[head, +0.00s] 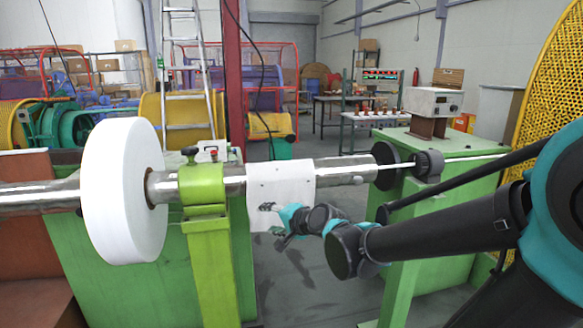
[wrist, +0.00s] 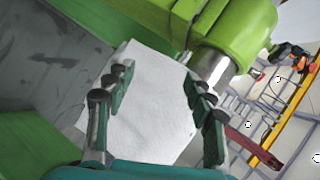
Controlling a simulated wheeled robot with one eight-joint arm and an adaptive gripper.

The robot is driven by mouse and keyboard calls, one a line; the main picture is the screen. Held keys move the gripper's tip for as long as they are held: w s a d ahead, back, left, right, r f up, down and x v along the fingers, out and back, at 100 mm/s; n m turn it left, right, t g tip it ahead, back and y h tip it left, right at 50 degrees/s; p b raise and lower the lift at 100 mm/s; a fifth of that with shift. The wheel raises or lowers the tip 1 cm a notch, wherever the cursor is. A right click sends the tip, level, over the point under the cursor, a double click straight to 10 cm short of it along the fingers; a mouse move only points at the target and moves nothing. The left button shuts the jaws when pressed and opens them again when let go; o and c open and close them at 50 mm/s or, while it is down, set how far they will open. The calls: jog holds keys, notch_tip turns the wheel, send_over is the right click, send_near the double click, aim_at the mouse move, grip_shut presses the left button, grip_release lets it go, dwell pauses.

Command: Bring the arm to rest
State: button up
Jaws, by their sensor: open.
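My arm (head: 440,235) reaches in from the right of the head view, bent, with its end low beside the machine's steel tube (head: 345,170). My gripper (head: 280,232) is at the lower edge of a white sheet (head: 282,183) that hangs on the tube. In the wrist view my gripper (wrist: 155,82) is open, its dark fingers apart on either side of the picture. The white sheet (wrist: 150,110) fills the space behind and between them. I cannot tell whether the fingers touch it.
A large white roll (head: 122,190) sits on the tube at left. A light green post (head: 205,210) bears the tube, and green machine housings stand on both sides. A yellow perforated guard (head: 550,75) is at right. Grey floor (head: 305,265) shows between the housings.

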jog(key=s+d+f+n+g+h, duration=0.2)
jog(key=s+d+f, duration=0.3)
jog(key=d, duration=0.3)
jog(key=s+d+f+n+g+h, duration=0.2)
jog(key=s+d+f+h, duration=0.1)
jog(key=s+d+f, duration=0.2)
jog(key=s+d+f+n+g+h, duration=0.2)
jog(key=s+d+f, duration=0.3)
jog(key=d+f, duration=0.3)
jog(key=d+n+h, duration=0.1)
jog(key=d, duration=0.3)
jog(key=shift+s+d+f+h, duration=0.2)
jog(key=shift+s+f+h, duration=0.05)
jog(key=shift+f+h, duration=0.1)
